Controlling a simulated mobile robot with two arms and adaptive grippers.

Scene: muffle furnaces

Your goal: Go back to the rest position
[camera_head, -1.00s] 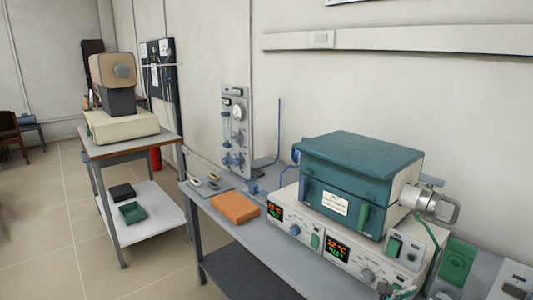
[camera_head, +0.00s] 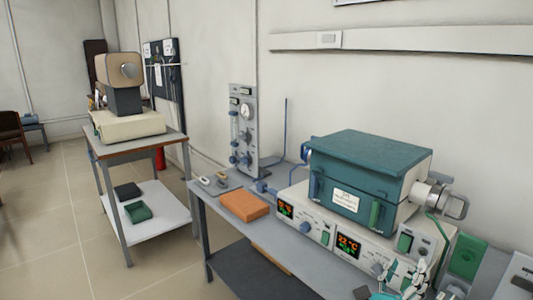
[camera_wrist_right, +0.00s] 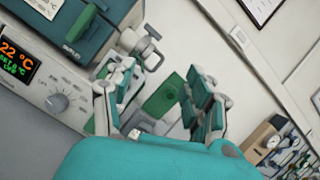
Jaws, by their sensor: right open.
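My right gripper (camera_head: 408,277) shows at the bottom right of the head view, in front of the furnace's control panel. In the right wrist view its two fingers stand apart with nothing between them (camera_wrist_right: 158,88). The teal muffle furnace (camera_head: 368,172) sits on a white control unit (camera_head: 322,235) with lit displays. It also shows at the top left of the wrist view (camera_wrist_right: 65,30). My left gripper is in neither view.
A gas panel (camera_head: 243,130) stands behind. A side table (camera_head: 138,148) carries a beige device (camera_head: 125,125). Floor between is clear.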

